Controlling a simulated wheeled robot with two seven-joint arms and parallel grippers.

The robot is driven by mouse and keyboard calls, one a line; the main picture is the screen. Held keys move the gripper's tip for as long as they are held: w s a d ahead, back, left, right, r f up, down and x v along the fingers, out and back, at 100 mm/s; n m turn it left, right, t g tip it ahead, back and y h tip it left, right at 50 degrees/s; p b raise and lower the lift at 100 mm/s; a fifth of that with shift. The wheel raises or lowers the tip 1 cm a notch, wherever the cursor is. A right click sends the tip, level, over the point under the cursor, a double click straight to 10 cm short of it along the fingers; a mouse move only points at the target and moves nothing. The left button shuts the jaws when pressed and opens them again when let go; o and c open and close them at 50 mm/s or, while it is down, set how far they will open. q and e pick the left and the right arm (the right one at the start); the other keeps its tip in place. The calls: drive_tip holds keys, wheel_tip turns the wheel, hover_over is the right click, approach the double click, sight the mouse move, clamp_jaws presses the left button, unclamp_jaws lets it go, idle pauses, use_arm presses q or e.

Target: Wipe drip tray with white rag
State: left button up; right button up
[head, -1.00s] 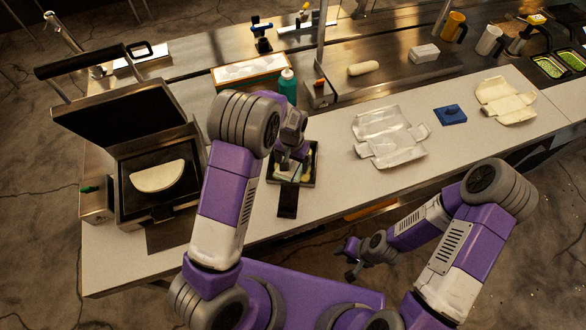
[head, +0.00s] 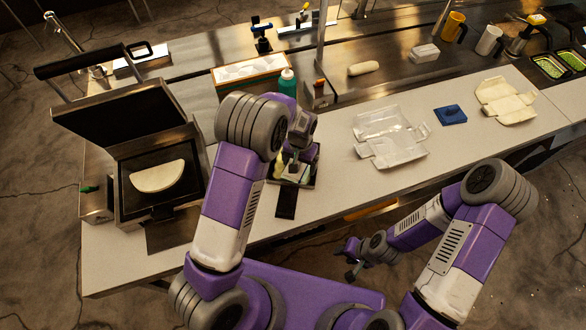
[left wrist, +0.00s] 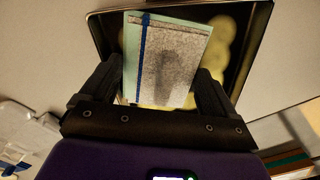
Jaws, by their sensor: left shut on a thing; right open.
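The drip tray (head: 312,180) is a small dark tray on the white counter, with a black handle (head: 286,204) toward me. In the left wrist view the tray (left wrist: 264,20) shows a thin metal rim and yellow smears (left wrist: 222,40) on its dark floor. My left gripper (head: 296,170) is over the tray, shut on the white rag (left wrist: 165,70), a flat greyish cloth with a blue stripe and a dark patch. Whether the rag touches the floor is unclear. My right gripper (head: 352,260) is open and empty, low in front of the counter.
A hinged press griddle (head: 160,200) with a folded tortilla (head: 158,176) stands left of the tray. A green bottle (head: 287,82) and a box (head: 250,72) stand behind my left arm. Wrappers (head: 390,137) and a blue item (head: 450,115) lie right; the counter between is clear.

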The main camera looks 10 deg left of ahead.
sight(287, 166)
use_arm(q)
drive_tip(key=shift+w+d, duration=0.1)
drive_tip(key=shift+d, duration=0.2)
drive_tip(key=shift+a, duration=0.1)
drive_tip(key=shift+s+a+f, duration=0.1)
drive_tip(key=shift+s+a, duration=0.1)
drive_tip(key=shift+a, duration=0.55)
drive_tip(key=shift+s+a, duration=0.15)
drive_tip(key=shift+a, duration=0.55)
drive_tip(key=shift+s+a+f, duration=0.1)
drive_tip(key=shift+s+a, duration=0.1)
drive_tip(key=shift+a, duration=0.55)
drive_tip(key=shift+d, duration=0.25)
drive_tip(key=shift+w+b, duration=0.1)
drive_tip(key=shift+b, duration=0.2)
